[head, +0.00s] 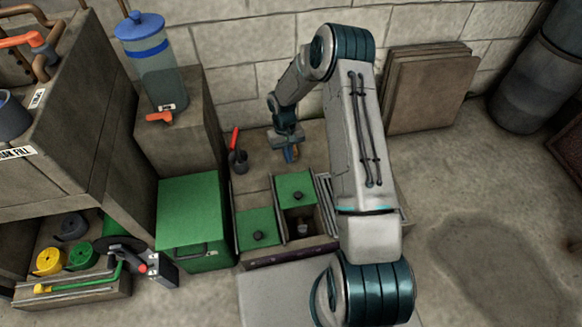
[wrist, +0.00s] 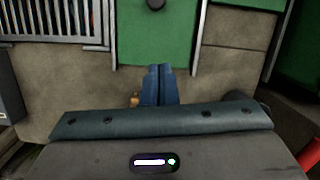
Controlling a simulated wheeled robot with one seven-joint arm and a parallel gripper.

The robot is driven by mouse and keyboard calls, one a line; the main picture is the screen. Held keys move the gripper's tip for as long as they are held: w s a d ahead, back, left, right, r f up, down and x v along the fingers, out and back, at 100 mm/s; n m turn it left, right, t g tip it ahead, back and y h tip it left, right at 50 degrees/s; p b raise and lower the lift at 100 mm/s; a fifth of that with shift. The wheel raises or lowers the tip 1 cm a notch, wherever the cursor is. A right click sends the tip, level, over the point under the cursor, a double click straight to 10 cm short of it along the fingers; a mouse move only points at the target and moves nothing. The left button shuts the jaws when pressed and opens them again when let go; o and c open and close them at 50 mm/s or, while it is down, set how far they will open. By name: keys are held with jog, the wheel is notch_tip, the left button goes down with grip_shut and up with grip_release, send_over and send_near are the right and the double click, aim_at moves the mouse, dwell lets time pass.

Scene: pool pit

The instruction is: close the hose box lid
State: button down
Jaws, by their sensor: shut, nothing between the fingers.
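The box (head: 290,255) stands on the floor in the head view, with two green lid panels bearing dark knobs. The right green lid (head: 296,186) is slid back toward the wall, leaving a dark opening in front of it. The left green lid (head: 258,230) sits nearer the front. My gripper (head: 291,153) is shut and empty, just behind the right lid. In the wrist view, my shut blue fingers (wrist: 158,85) point at the edge of a green lid (wrist: 153,40) with its knob at the top. I cannot tell whether they touch it.
A green cabinet (head: 193,215) stands left of the box. A dark cup with a red-handled tool (head: 238,155) stands behind it. A metal grille (wrist: 55,20) borders the lid in the wrist view. Boards (head: 430,90) lean on the wall; floor at right is clear.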

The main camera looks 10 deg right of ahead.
jog(key=b, duration=0.3)
send_over(294, 191)
jog(key=w, duration=0.4)
jog(key=x, duration=0.3)
jog(key=w+x, duration=0.1)
jog(key=x, duration=0.4)
jog(key=shift+w+a+f, duration=0.2)
jog(key=shift+a+f, duration=0.2)
jog(key=shift+f, duration=0.2)
jog(key=shift+s+d+r+b, duration=0.1)
jog(key=shift+s+b, duration=0.1)
jog(key=shift+s, duration=0.35)
jog(key=shift+s+d+r+b, duration=0.1)
jog(key=shift+s+b, duration=0.05)
jog(key=shift+s, duration=0.4)
jog(key=shift+s+d+f, duration=0.1)
jog(key=shift+s+f, duration=0.05)
jog(key=shift+s, duration=0.55)
